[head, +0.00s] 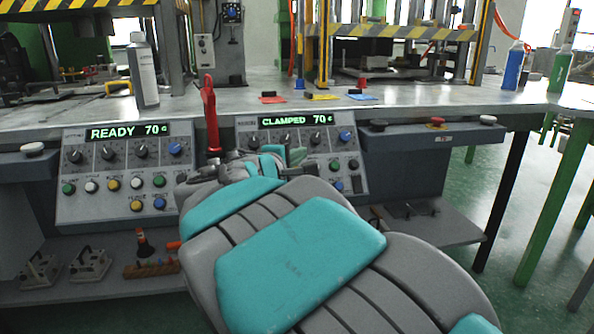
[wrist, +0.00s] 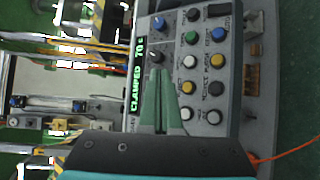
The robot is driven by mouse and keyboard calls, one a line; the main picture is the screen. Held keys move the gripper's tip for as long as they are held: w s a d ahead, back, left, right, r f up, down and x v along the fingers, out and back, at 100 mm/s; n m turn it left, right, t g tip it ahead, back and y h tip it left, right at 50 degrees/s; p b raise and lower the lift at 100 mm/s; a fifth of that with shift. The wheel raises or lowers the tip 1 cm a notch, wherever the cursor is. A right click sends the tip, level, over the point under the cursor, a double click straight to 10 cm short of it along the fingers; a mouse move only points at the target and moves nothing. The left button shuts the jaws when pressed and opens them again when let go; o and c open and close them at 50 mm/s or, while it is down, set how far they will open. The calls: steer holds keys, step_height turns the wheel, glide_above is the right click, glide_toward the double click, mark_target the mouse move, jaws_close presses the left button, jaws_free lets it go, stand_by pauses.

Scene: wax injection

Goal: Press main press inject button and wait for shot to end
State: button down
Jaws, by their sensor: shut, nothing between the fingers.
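Two press control panels show in the head view. The left panel (head: 118,172) reads READY 70 c. The right panel (head: 345,165) reads CLAMPED 70 c, and my arm hides much of its button area. The wrist view shows that panel (wrist: 178,62) sideways, with knobs and green, blue, yellow, white and black buttons. In the head view my gripper (head: 296,155) is partly hidden; contact cannot be told.
A red upright lever (head: 210,115) stands between the panels. A grey bottle (head: 146,70) and coloured cards (head: 320,96) are on the bench. A red button (head: 437,122) and a white one (head: 488,120) sit on the right ledge. Lower shelves hold tools.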

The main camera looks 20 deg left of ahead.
stand_by(0.3)
steer(key=shift+w+a+f+b, duration=0.3)
steer(key=shift+w+a+f, duration=0.3)
steer(key=shift+w+f, duration=0.35)
steer(key=shift+w+a+f+b, duration=0.25)
steer(key=shift+w+a+f, duration=0.3)
steer(key=shift+w+f, duration=0.4)
steer(key=shift+w+a+f+b, duration=0.3)
steer(key=shift+w+a+f, duration=0.3)
steer(key=shift+w+f, duration=0.35)
steer(key=shift+w+f, duration=0.1)
steer(key=shift+w+a+f, duration=0.1)
steer(key=shift+w+a, duration=0.05)
steer(key=shift+w, duration=0.05)
steer(key=shift+w+a+f+b, duration=0.2)
steer(key=shift+w+f+b, duration=0.05)
steer(key=shift+f+b, duration=0.05)
stand_by(1.3)
steer(key=shift+d+r, duration=0.1)
steer(key=shift+s+d+r, duration=0.25)
steer(key=shift+s+r, duration=0.15)
steer(key=shift+s, duration=0.15)
steer(key=shift+r, duration=0.1)
